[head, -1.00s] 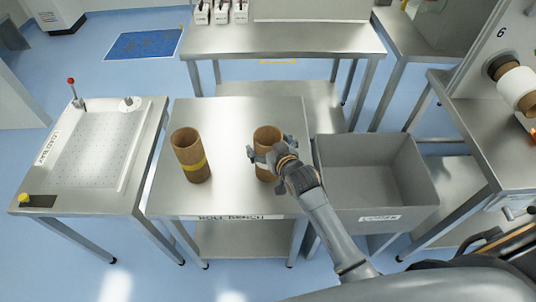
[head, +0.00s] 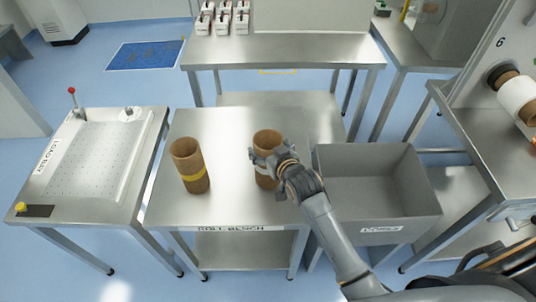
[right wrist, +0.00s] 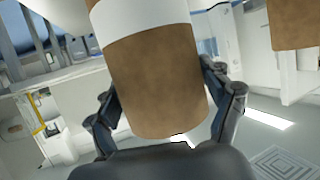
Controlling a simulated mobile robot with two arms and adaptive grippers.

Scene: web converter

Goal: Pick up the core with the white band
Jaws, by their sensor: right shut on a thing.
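The core with the white band (head: 267,140) is a brown cardboard tube standing upright at the right of the roll bench. My right gripper (head: 270,160) is around it, shut on its side. In the right wrist view the core (right wrist: 160,80) fills the space between the two fingers, and its white band (right wrist: 140,15) shows near the top edge. The gripper mostly hides the band in the head view. I cannot tell whether the core's base is clear of the bench. A second core with a yellow band (head: 190,165) stands at the left of the bench. My left gripper is not in view.
The roll bench (head: 225,130) is otherwise clear. A grey open bin (head: 380,225) is close on its right. A table with a perforated plate (head: 90,150) stands left. A back bench (head: 290,48) holds small white boxes (head: 222,20). A machine with a white roll (head: 517,98) is at right.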

